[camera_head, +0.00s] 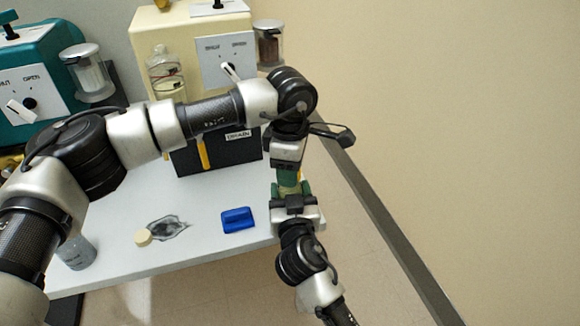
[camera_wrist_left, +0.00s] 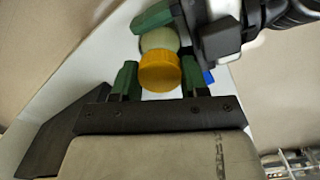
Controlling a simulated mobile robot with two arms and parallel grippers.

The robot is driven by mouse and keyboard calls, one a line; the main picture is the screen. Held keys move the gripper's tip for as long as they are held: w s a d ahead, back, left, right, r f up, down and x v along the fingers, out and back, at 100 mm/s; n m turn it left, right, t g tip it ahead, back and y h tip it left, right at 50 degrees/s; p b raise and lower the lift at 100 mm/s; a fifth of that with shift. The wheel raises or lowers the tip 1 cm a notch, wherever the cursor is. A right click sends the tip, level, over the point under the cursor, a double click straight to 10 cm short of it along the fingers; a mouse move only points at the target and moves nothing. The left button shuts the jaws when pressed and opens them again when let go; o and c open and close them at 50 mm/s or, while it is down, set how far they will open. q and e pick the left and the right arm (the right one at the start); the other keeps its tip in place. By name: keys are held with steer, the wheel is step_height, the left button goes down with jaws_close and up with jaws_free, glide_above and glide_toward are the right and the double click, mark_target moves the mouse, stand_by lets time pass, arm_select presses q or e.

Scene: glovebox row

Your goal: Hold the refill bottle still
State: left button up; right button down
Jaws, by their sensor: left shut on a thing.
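The refill bottle has an orange-yellow cap and a pale green body (camera_wrist_left: 158,40). In the left wrist view its cap (camera_wrist_left: 160,72) sits between the green fingers of my left gripper (camera_wrist_left: 158,82), which is shut on it.
Behind stand a cream box (camera_head: 180,33) and a teal box (camera_head: 65,38). A grey rail (camera_head: 385,220) runs along the right wall.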

arm_select(q)
steer(key=n, duration=2)
steer(key=shift+n, duration=0.3)
steer(key=n, duration=0.6)
steer(key=shift+r, duration=0.1)
steer(key=shift+r, duration=0.25)
steer(key=shift+r, duration=0.85)
